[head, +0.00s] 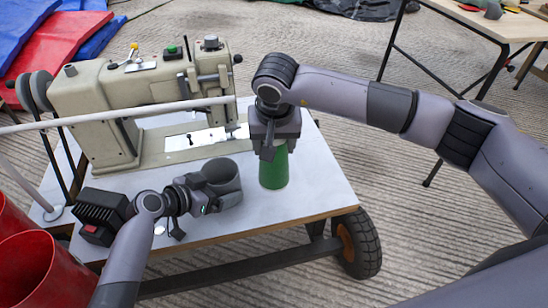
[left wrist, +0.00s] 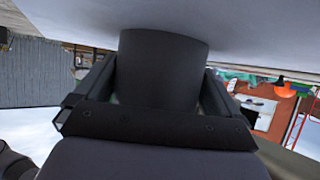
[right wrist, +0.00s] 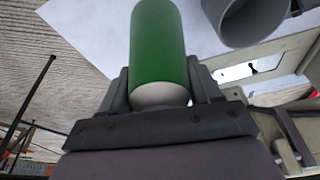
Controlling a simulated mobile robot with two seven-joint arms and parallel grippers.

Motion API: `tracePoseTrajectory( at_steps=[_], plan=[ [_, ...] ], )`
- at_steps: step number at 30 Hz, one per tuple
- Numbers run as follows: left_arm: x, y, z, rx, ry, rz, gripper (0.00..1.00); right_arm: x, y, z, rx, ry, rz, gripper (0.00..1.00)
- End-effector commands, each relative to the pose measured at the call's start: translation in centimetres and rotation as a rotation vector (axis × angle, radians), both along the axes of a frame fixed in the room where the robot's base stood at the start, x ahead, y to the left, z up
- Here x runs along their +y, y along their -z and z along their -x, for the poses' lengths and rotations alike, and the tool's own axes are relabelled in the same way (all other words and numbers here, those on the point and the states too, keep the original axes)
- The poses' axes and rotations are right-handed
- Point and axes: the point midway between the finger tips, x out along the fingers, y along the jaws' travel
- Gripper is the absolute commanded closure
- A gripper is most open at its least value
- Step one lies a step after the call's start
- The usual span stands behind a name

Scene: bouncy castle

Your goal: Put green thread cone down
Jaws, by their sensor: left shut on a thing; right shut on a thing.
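The green thread cone (head: 274,170) is upright at the right part of the white sewing table (head: 310,190). My right gripper (head: 272,145) comes from above and is shut around its upper end. In the right wrist view the cone (right wrist: 157,45) sits between both fingers, with its pale end near the palm. Whether its base touches the table I cannot tell. My left gripper (head: 208,190) is shut on a dark grey cup (head: 223,180) standing at the table's front edge area. The cup also fills the middle of the left wrist view (left wrist: 162,65).
A beige sewing machine (head: 130,95) stands behind on the same table. A black box (head: 103,212) is at the left front. Red buckets (head: 40,265) stand at the lower left. A wooden table (head: 485,25) is at the upper right. White tabletop is free right of the cone.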

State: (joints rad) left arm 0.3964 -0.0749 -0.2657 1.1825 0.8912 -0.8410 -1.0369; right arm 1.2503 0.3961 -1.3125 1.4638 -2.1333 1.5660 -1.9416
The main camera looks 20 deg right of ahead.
Motion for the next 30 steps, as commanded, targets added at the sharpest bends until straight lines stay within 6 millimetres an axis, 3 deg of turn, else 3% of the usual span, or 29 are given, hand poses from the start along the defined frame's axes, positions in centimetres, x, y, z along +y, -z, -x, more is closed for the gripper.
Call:
tracePoseTrajectory(
  at_steps=[3, 9, 30],
  plan=[
    [0.0, 0.0, 0.0, 0.000, 0.000, 0.000, 0.20, 0.0, -2.5, -0.1, -0.005, -0.001, -0.001, 0.98],
    [0.0, 0.0, 0.0, 0.000, 0.000, 0.000, 0.20, 0.0, -4.5, 0.0, -0.001, 0.001, -0.001, 0.98],
    [0.0, 0.0, 0.0, 0.000, 0.000, 0.000, 0.20, 0.0, -4.9, 0.0, -0.001, 0.001, 0.003, 0.98]
  ],
)
